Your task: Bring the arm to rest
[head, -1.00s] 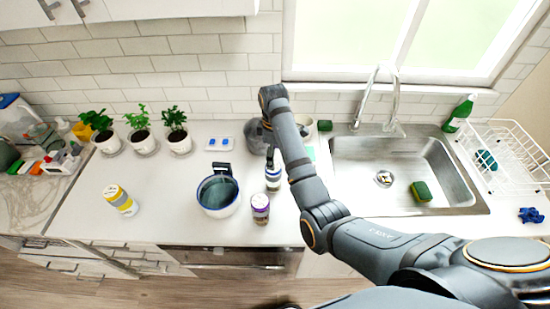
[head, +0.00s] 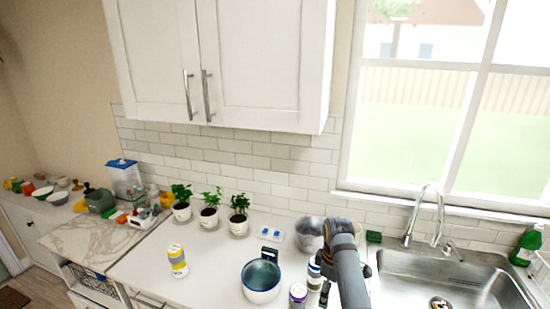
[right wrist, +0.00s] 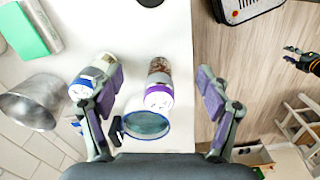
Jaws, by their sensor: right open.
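My right arm comes in from the bottom of the head view, over the counter left of the sink. Its gripper is mostly hidden behind the arm there. In the right wrist view my right gripper (right wrist: 160,112) is open, its purple-padded fingers wide apart. A purple-lidded jar (right wrist: 158,92) and a blue-rimmed pot (right wrist: 146,124) show between the fingers, apparently not held. A white-and-blue jar (right wrist: 92,74) shows close by the left finger; I cannot tell whether they touch. A dark jointed shape (right wrist: 304,60) at the right edge looks like my left gripper, too small to judge.
In the head view, the pot (head: 261,281), purple-lidded jar (head: 298,294) and a grey metal container (head: 309,234) crowd the arm. A yellow-banded bottle (head: 177,262), potted plants (head: 209,211) and a sink (head: 455,275) flank them. Clear counter lies around the bottle. Cabinets (head: 220,60) hang above.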

